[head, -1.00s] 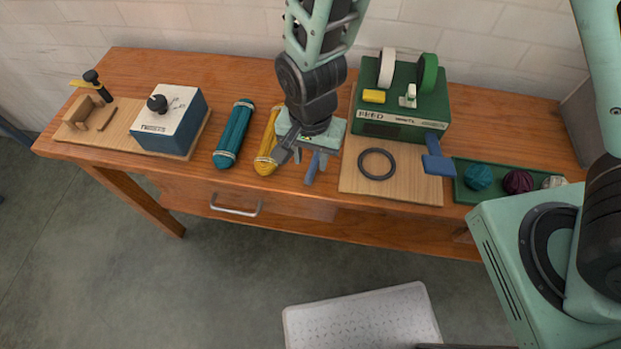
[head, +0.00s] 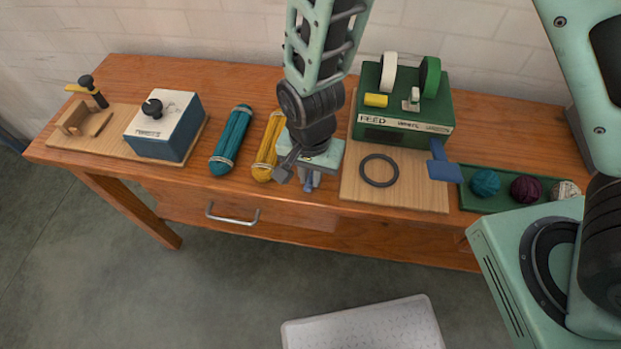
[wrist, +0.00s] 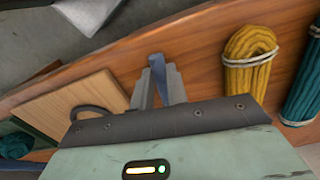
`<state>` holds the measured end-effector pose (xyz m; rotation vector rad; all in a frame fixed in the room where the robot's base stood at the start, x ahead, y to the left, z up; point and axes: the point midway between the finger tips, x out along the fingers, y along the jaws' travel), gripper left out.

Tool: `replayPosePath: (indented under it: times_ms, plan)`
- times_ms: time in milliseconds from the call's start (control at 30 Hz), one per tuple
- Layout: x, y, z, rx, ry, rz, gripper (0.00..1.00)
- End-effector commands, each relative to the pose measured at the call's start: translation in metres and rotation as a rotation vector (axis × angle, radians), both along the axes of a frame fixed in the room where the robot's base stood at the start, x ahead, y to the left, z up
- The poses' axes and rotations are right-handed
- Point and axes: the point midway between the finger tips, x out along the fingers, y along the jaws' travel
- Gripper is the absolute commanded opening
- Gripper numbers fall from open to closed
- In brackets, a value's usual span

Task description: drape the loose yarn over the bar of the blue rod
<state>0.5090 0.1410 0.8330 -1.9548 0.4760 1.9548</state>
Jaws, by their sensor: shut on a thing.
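My gripper (head: 309,181) points down at the table's front edge, right of the yellow skein. In the wrist view its two grey fingers (wrist: 159,85) are shut on a narrow blue piece (wrist: 156,62), which also shows between them in the head view (head: 305,184). Most of this piece is hidden, so I cannot tell whether it is the blue rod. A yellow skein (head: 267,148) and a teal skein (head: 231,140) lie banded on the table. A dark ring (head: 364,168) lies flat on a wooden board; I cannot tell whether it is yarn.
A green tray (head: 508,205) of yarn balls is at right. A blue-white box (head: 165,125) is at left. A drawer handle (head: 232,218) juts out at the front.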

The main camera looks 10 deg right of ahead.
Motion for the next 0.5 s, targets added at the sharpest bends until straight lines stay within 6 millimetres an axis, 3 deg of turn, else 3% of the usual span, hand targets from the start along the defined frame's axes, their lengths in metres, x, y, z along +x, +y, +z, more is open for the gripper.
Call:
replayPosePath:
  times_ms: [167, 500]
  plan:
    - [0.000, 0.000, 0.006, 0.000, 0.000, 0.000, 0.04]
    - [0.000, 0.000, 0.065, 0.000, 0.000, 0.000, 0.04]
